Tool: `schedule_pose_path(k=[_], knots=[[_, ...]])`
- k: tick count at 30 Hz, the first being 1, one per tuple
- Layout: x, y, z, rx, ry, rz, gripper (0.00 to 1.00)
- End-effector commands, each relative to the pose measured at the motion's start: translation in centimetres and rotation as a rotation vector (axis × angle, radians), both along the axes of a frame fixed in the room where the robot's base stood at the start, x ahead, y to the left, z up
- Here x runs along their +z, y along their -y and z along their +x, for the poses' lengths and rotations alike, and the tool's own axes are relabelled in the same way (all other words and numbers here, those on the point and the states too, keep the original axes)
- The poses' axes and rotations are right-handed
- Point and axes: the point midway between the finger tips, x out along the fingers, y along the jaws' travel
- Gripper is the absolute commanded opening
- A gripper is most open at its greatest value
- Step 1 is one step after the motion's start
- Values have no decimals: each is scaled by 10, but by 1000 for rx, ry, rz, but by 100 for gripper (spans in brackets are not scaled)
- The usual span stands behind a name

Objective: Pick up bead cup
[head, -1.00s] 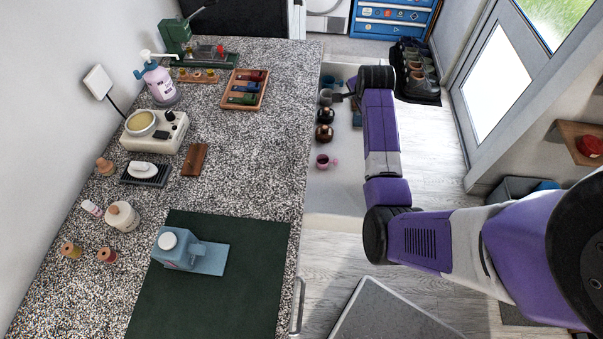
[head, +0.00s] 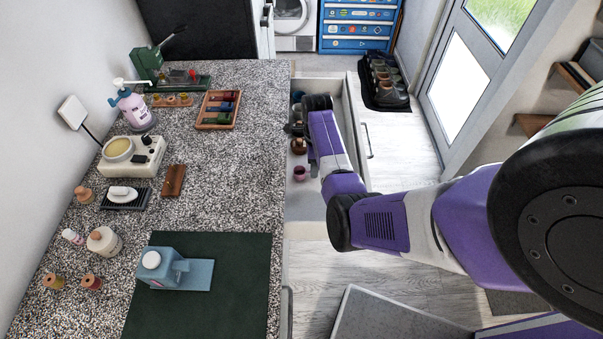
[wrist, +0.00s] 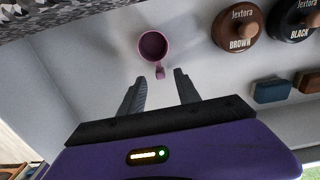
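The bead cup looks to be the small pink-purple cup with a handle. It stands in the open drawer in the head view (head: 301,173). In the wrist view the cup (wrist: 152,46) stands upright on the pale drawer floor, its handle turned toward my gripper. My gripper (wrist: 158,82) is open and empty, its two dark fingers spread a little short of the cup, with the handle near the gap between them. In the head view my gripper is at the drawer, partly hidden behind my wrist.
The open drawer (head: 305,215) also holds a brown lidded jar (wrist: 236,30), a black lidded jar (wrist: 293,18) and small blocks (wrist: 271,91). The speckled counter (head: 225,170) edges the drawer on the left, with a green mat (head: 235,300) on it.

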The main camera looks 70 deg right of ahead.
Motion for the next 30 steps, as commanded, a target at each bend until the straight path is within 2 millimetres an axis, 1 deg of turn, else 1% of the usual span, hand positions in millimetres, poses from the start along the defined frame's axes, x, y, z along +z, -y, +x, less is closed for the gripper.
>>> schedule_pose_path(k=[3,6,9,15,17,21,22,30], knots=[[-15,1,0,-1,-1,2,39],[-25,0,1,1,0,1,39],[-29,0,1,1,0,0,39],[-29,1,1,1,0,-1,39],[-29,1,1,1,0,-1,29],[-29,1,1,1,0,-1,2],[-29,1,1,1,0,-1,0],[-29,1,1,1,0,-1,0]])
